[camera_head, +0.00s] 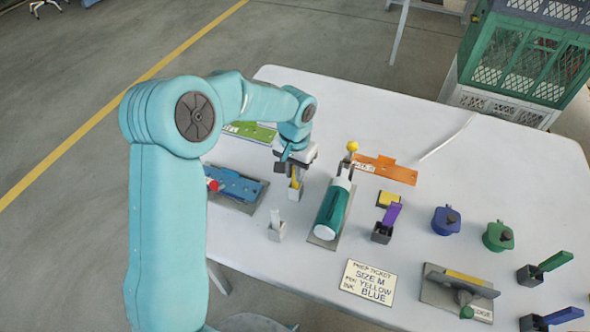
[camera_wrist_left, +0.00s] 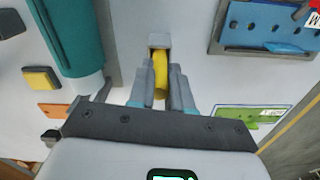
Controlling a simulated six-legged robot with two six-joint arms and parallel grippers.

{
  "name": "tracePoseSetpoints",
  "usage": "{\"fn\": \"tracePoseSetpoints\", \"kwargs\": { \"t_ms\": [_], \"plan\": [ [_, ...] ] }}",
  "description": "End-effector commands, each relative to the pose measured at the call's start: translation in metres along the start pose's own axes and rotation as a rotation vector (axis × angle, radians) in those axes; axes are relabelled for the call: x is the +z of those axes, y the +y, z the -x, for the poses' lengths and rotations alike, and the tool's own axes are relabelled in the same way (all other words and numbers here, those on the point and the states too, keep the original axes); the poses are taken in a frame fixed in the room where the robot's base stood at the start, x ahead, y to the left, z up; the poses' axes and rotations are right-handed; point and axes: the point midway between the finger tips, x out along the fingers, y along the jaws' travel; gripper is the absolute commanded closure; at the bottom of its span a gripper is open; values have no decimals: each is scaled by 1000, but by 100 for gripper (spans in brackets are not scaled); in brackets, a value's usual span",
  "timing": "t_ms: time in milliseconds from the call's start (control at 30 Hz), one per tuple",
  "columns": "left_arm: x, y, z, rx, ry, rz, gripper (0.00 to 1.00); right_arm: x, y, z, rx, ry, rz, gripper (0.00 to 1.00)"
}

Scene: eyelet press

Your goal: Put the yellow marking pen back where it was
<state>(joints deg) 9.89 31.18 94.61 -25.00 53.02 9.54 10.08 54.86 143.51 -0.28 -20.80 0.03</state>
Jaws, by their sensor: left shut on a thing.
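The yellow marking pen (camera_head: 296,183) is between the fingers of my left gripper (camera_head: 295,190), which is shut on it over the table. In the left wrist view the yellow pen (camera_wrist_left: 160,76) shows between the two grey fingers (camera_wrist_left: 161,95), with a grey block (camera_wrist_left: 159,41) just beyond it. In the head view a pale grey holder (camera_head: 276,232) with a pale upright part stands on the near side of the gripper, apart from the pen. The pen's lower end is partly hidden by the fingers. My right gripper is not in view.
A teal press (camera_head: 333,211) stands close right of the gripper, a blue plate (camera_head: 238,186) to the left. An orange plate (camera_head: 388,169), a yellow pad (camera_head: 390,200), a purple pen (camera_head: 391,215) in a dark holder and a ticket (camera_head: 369,282) lie further right.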

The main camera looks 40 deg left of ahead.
Motion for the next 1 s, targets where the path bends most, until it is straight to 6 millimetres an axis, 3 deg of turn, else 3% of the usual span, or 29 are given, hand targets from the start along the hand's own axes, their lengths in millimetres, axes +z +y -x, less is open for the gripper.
{"fn": "tracePoseSetpoints", "kwargs": {
  "t_ms": [367,400,467,833,1000],
  "plan": [
    [0,0,-6,0,1,0,100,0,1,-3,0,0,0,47],
    [0,0,-6,0,2,0,75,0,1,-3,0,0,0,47],
    [0,0,-5,0,2,0,56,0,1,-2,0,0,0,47],
    [0,0,1,0,3,0,56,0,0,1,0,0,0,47],
    [-1,0,31,1,7,0,56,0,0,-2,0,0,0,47]
  ]
}}
